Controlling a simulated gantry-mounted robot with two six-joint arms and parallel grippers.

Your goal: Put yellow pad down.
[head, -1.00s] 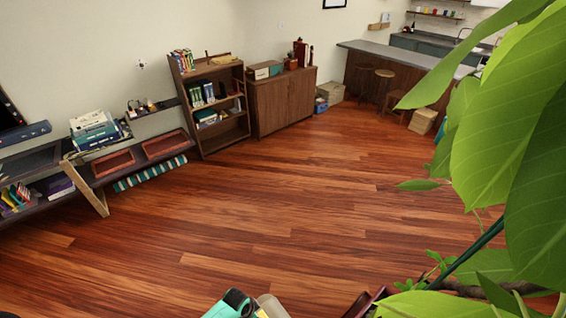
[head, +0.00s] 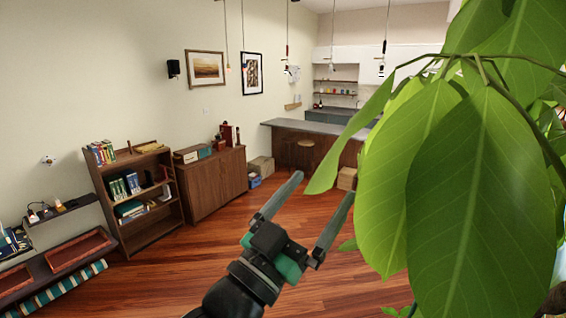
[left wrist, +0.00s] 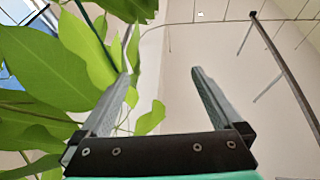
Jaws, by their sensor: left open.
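My left gripper (head: 310,205) is raised in the lower middle of the head view, with its two fingers spread wide and nothing between them. In the left wrist view the same open fingers (left wrist: 162,70) point toward the pale wall and ceiling, with leaves beside the left finger. I cannot make out a yellow pad in either current view. My right gripper is not in view.
A large leafy plant (head: 450,170) fills the right side, close to my left gripper. A bookshelf (head: 135,195), a wooden cabinet (head: 207,185) and a counter (head: 310,132) stand along the back. The wooden floor (head: 190,270) between looks clear.

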